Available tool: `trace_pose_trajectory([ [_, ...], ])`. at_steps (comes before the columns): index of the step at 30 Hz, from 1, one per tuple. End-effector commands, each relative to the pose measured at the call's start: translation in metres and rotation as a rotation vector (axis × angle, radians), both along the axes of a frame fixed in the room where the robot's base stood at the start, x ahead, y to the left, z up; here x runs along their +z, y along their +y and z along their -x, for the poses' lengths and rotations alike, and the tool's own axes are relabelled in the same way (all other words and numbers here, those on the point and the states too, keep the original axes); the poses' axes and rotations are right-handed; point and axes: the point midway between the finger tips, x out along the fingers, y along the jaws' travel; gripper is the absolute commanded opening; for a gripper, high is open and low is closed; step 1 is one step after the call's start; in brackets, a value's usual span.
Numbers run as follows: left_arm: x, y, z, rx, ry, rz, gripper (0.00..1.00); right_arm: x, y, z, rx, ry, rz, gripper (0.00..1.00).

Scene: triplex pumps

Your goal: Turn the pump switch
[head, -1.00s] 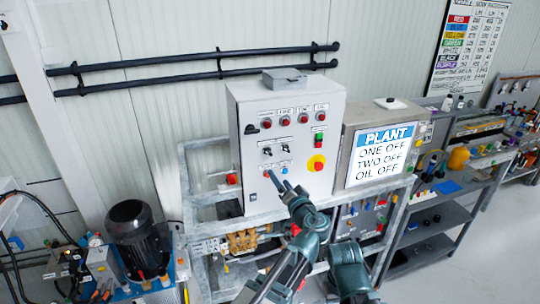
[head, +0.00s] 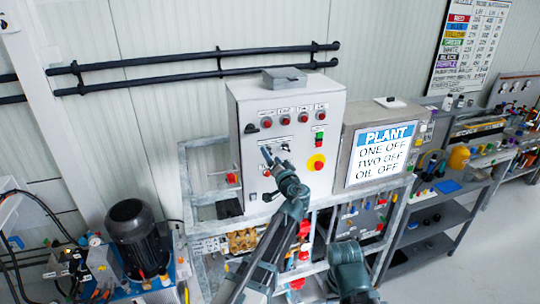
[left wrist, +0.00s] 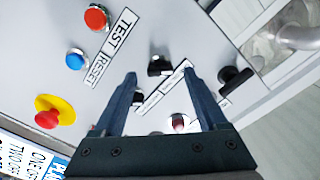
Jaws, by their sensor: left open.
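The grey control cabinet (head: 245,175) stands mid-view with its switch panel facing me. My left gripper (head: 266,152) is open and empty in front of the panel's black switches, covering part of them. In the left wrist view my open fingers (left wrist: 161,74) point at the panel, and one black switch (left wrist: 160,66) shows between and just beyond the fingertips. A second black switch (left wrist: 138,98) shows by the finger on the picture's left. I cannot tell whether a finger touches either switch.
A red-yellow mushroom button (head: 316,162) and a row of red lamps (head: 285,120) are on the panel. A black side handle (left wrist: 235,80) juts near a finger. The plant display (head: 380,155) reads ONE OFF, TWO OFF, OIL OFF. A motor (head: 135,230) stands at left.

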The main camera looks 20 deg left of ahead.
Motion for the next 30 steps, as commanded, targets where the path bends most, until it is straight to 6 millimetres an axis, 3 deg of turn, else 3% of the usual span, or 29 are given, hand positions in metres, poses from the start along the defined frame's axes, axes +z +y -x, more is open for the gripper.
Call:
trace_pose_trajectory([
  [6, 0.0, 0.0102, -0.0154, 0.0, 0.0, 0.0, 0.75, 0.0, 0.0, 0.0, 0.0, 0.0, 0.0, 0.5],
  [17, -0.0001, 0.0116, -0.0168, 0.0, 0.0, 0.0, 0.73, 0.0, 0.0, 0.0, 0.0, 0.0, 0.0, 0.5],
  [27, -0.0001, 0.0114, -0.0167, 0.0, 0.0, 0.0, 0.12, 0.0, 0.0, 0.0, 0.0, 0.0, 0.0, 0.5],
  [30, -0.0001, 0.0114, -0.0167, 0.0, 0.0, 0.0, 0.0, 0.0, 0.0, 0.0, 0.0, 0.0, 0.0, 0.5],
])
